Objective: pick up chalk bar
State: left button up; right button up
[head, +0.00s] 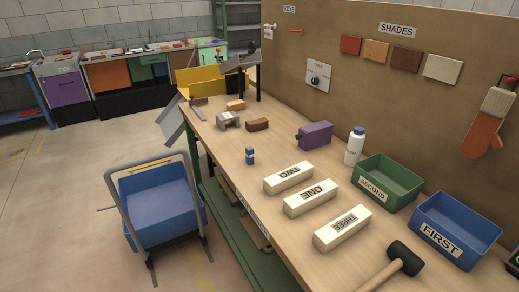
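Three long cream-white bars lie on the wooden workbench, roughly parallel. They are the bar marked TWO (289,178), the bar marked ONE (311,197) and the bar marked THREE (342,229). All three have a chalky pale colour, and I cannot tell which one is meant by the chalk bar. They lie apart from each other, with their lettering facing up. Neither my left nor my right gripper shows in the head view.
A green bin marked SECOND (370,196) and a blue bin marked FIRST (440,243) stand right of the bars. A mallet (399,261) lies at the near end. A white bottle (354,147), purple block (314,135) and small blue item (250,156) stand nearby. A blue cart (159,207) is left.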

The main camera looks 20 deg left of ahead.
aim_at(250, 151)
jog(key=i+j+z, duration=0.15)
jog(key=j, duration=0.2)
jog(key=i+j+z, duration=0.1)
jog(key=j, duration=0.3)
jog(key=i+j+z, duration=0.15)
jog(key=j, duration=0.25)
jog(key=i+j+z, duration=0.1)
jog(key=i+j, duration=0.15)
jog(key=j, duration=0.15)
jog(key=i+j+z, duration=0.15)
jog(key=j, duration=0.3)
jog(key=j+z, duration=0.1)
jog(key=j, duration=0.3)
jog(key=i, duration=0.1)
